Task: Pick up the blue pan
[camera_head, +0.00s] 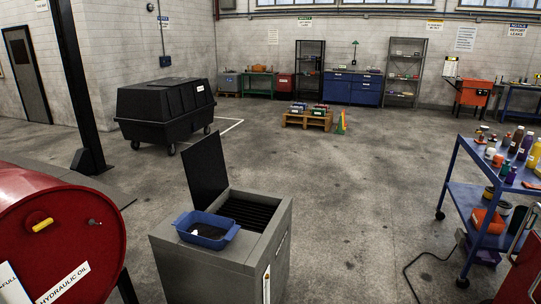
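The blue pan (207,241) is a shallow, open container. It sits at the front left of the top of a grey metal cabinet (205,268), in the lower middle of the head view. Something small and pale shows inside the pan, too small to tell what it is. The cabinet's dark lid (207,173) stands raised behind the pan, beside a dark slatted opening (247,212). Neither of my grippers shows in this view.
A red hydraulic oil drum (75,235) stands close at the left. A blue cart (468,195) with bottles and cans is at the right, with a dark cable (415,270) on the floor near it. Open concrete floor (350,190) lies between cabinet and cart.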

